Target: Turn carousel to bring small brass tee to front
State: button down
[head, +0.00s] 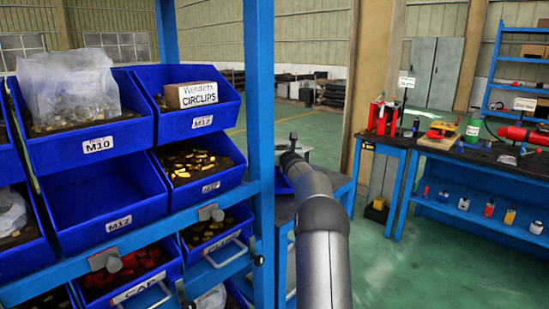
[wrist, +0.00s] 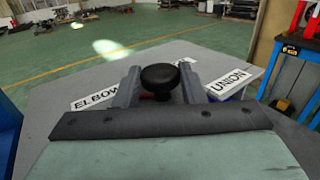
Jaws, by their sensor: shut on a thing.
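In the wrist view, a round black knob (wrist: 161,77) stands between the two grey fingers of my gripper (wrist: 160,88). My gripper is shut on it. Labels reading ELBOW (wrist: 95,98) and UNION (wrist: 229,79) slant out on the left and right of the knob, with a blue bin edge under UNION. They appear to belong to the carousel, most of which my gripper hides. In the head view, my gripper (head: 293,143) is at the end of my arm, over a blue-framed table. I cannot make out the small brass tee in either view.
A blue rack of bins (head: 83,155) with brass parts stands close on the left, its post (head: 261,150) beside my arm. A blue workbench (head: 480,160) with tools stands at the right. Green floor (head: 440,262) lies open between my arm and the bench.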

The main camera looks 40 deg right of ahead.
jog(key=shift+f, duration=0.1)
dwell(0.3)
jog(key=c, duration=0.9)
grip_release()
jog(key=b+v, duration=0.4)
jog(key=v, duration=1.3)
jog(key=shift+s, duration=0.2)
jog(key=shift+a, duration=0.1)
jog(key=shift+c, duration=0.3)
